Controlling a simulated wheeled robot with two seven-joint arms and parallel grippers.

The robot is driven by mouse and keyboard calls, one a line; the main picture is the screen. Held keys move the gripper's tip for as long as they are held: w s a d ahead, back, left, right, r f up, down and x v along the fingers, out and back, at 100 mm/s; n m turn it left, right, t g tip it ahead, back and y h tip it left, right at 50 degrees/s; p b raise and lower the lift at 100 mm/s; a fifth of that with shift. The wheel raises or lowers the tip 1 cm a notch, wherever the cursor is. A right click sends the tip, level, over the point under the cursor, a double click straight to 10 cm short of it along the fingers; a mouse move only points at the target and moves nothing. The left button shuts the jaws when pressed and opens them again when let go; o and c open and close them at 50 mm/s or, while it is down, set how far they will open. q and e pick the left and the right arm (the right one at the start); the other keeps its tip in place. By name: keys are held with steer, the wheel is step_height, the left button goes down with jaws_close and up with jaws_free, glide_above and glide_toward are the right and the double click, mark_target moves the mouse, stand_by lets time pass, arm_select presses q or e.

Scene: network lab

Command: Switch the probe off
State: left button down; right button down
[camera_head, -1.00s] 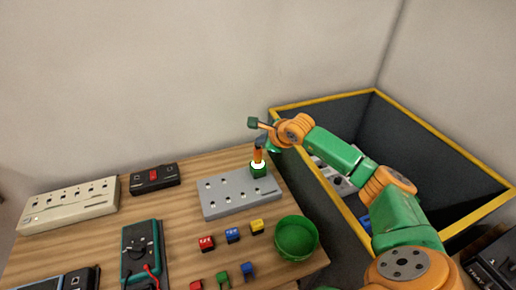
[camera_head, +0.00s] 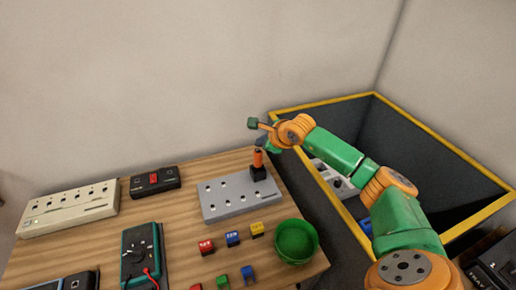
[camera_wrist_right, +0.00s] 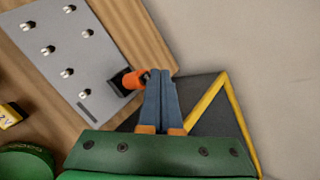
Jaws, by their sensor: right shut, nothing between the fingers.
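The probe (camera_head: 258,158) is an orange stick on a dark square base. It stands upright at the far right corner of the grey panel with several metal studs (camera_head: 228,200). Its base is dark and no light shows on it. In the right wrist view the probe's orange part (camera_wrist_right: 132,79) is right beside my fingertips. My right gripper (camera_head: 262,143) is shut and empty at the top of the probe; its blue fingers (camera_wrist_right: 158,78) are together in the wrist view. I cannot tell whether they touch the probe. My left gripper is not in view.
A green bowl (camera_head: 296,241) and several coloured blocks (camera_head: 232,238) lie in front of the panel. A multimeter (camera_head: 142,250), a black box with a red switch (camera_head: 154,180) and a beige strip (camera_head: 68,208) are left. A yellow-rimmed dark bin (camera_head: 443,148) stands right.

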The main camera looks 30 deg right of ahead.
step_height(320, 180, up, 6)
steer(key=p, duration=0.3)
steer(key=shift+p, duration=0.35)
